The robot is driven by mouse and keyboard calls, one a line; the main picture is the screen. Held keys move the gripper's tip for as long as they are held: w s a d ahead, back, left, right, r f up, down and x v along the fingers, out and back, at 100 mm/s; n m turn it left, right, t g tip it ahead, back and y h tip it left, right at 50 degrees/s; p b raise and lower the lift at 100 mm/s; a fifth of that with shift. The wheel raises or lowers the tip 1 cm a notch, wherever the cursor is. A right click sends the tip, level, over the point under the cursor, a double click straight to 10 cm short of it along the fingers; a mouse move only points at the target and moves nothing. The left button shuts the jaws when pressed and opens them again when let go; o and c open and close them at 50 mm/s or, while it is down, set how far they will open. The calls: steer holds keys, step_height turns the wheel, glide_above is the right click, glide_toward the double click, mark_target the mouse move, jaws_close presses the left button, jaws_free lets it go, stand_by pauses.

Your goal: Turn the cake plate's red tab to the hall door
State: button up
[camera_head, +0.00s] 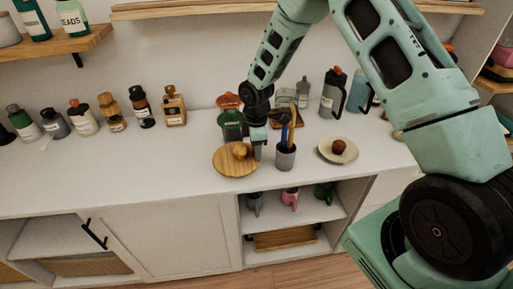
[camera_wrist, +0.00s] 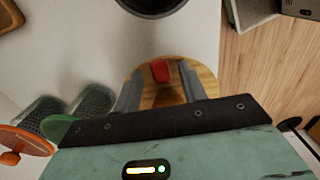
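The cake plate is a round wooden plate (camera_head: 228,168) on the white counter near its front edge, with a golden-brown cake (camera_head: 240,151) on it. In the wrist view the plate (camera_wrist: 207,80) lies under my gripper, and its red tab (camera_wrist: 160,71) shows at the rim on the cup side. My gripper (camera_wrist: 160,80) is open, its two grey fingers apart on either side of the tab; I cannot tell whether they touch it. In the head view my gripper (camera_head: 258,148) is at the plate's right side and the tab is hidden. I cannot make out a hall door.
A grey cup (camera_head: 286,158) holding tools stands close right of my gripper. A pale plate with a brown ball (camera_head: 338,148) is further right. Green jars (camera_head: 231,122) stand behind the plate, and several bottles line the back left. The counter's front left is clear.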

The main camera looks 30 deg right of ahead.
step_height(320, 180, up, 17)
steer(key=b, duration=0.2)
steer(key=shift+r, duration=0.2)
stand_by(0.6)
steer(key=s+a+r+m, duration=0.2)
steer(key=s+a+r, duration=0.1)
steer(key=s+a, duration=0.95)
steer(key=s+a+m, duration=0.2)
steer(key=s+m, duration=0.2)
steer(key=s, duration=1.5)
steer(key=shift+s+a+m+y, duration=0.3)
steer(key=shift+s+m, duration=0.05)
steer(key=shift+m, duration=0.05)
